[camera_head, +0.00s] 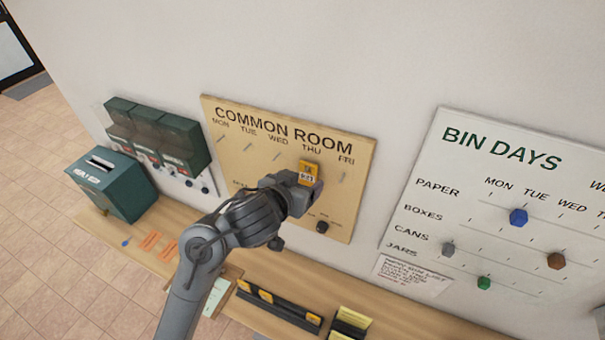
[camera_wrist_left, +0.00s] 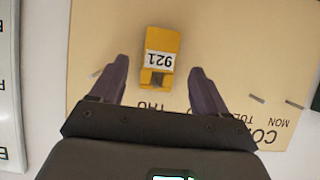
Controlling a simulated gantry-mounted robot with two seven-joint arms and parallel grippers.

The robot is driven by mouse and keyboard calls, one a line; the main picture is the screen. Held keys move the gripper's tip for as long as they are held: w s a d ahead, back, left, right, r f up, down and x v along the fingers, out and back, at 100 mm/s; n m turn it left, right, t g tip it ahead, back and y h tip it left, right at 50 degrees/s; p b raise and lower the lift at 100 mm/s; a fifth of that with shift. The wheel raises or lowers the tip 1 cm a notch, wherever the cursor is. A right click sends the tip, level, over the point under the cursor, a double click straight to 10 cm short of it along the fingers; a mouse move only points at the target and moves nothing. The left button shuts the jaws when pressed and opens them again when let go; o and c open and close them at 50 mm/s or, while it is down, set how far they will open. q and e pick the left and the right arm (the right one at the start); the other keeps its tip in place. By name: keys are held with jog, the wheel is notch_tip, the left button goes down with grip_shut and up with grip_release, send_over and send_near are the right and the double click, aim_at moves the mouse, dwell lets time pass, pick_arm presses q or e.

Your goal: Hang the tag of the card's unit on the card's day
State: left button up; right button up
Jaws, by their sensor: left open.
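A yellow tag (camera_head: 309,170) with a white label is at the tan COMMON ROOM board (camera_head: 231,160), near the THU heading. In the left wrist view the tag (camera_wrist_left: 161,58) reads 921, upside down in the picture, and lies beyond my fingers' middle. Whether it sits on a peg is hidden. My left gripper (camera_head: 303,184) is open, in front of the board, with a finger on each side and visible gaps to the tag. A pale card (camera_head: 215,297) lies on the shelf behind my arm; its text is unreadable. My right gripper is not in view.
A black rack (camera_head: 280,307) holds more yellow tags on the wooden shelf (camera_head: 385,314). A green box (camera_head: 112,185), orange slips (camera_head: 150,241) and dark mailboxes (camera_head: 157,135) are at left. The white BIN DAYS board (camera_head: 468,180) hangs at right.

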pick_arm(q)
jog(key=p+v, duration=0.7)
jog(key=v, duration=0.2)
jog(key=s+a+f+n+g+y, duration=0.1)
jog(key=s+a+f+n+g, duration=0.1)
jog(key=s+f, duration=0.55)
jog(key=s+a+f+n+g, duration=0.15)
jog(key=s+f, duration=0.25)
jog(key=f, duration=0.6)
jog(key=s+a+f+g+y, duration=0.3)
jog(key=s+a+g+y, duration=0.1)
jog(key=s+a, duration=1)
jog(key=shift+a+f, duration=0.25)
jog(key=shift+a, duration=0.2)
jog(key=shift+s+m, duration=0.1)
jog(key=shift+m, duration=0.15)
